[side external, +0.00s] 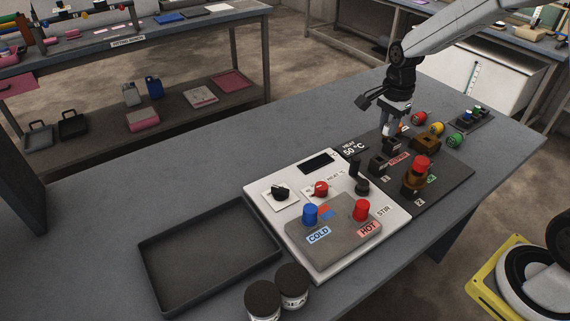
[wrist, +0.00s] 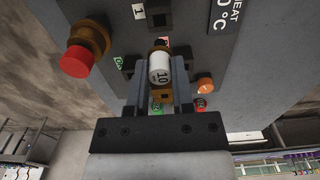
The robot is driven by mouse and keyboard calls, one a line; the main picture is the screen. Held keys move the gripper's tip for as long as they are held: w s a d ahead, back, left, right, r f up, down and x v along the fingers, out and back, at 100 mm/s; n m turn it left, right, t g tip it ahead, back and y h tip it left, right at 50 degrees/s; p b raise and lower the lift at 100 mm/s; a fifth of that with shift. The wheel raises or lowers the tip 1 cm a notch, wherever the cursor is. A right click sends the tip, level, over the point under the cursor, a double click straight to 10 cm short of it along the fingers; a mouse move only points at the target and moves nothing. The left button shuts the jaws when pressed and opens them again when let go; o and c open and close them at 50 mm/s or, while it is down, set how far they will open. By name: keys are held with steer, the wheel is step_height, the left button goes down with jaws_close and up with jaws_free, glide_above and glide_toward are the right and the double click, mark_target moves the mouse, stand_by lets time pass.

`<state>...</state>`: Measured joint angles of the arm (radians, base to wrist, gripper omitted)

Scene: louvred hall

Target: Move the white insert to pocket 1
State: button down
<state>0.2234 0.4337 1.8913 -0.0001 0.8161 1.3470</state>
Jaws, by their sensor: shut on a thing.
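The white insert (wrist: 159,70), marked "10", is between the two fingers of my gripper (wrist: 160,82) in the wrist view. My gripper is shut on it. In the side view my gripper (side external: 393,132) points down at the back of the dark board (side external: 455,180); the insert is small and partly hidden there. Pocket 1 (side external: 378,163) is a black block by the label "1", in front of my gripper; it looks empty. In the wrist view the pocket (wrist: 158,13) is at the top, beside its label, apart from the insert. Whether the insert touches anything below is unclear.
A brown piece with a red cap (side external: 420,165) stands at pocket 2. A brown block (side external: 425,144) and red, yellow and green knobs (side external: 436,129) lie to the right. The white heater-stirrer unit (side external: 290,240) is left of the board. An empty black tray (side external: 160,293) lies further left.

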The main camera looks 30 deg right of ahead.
mark_target(384, 142)
steer(key=shift+f, duration=2.4)
steer(key=shift+f, duration=1.15)
steer(key=shift+c, duration=2)
jaws_free()
steer(key=shift+r, duration=2.5)
steer(key=shift+r, duration=0.15)
steer(key=shift+r, duration=3.8)
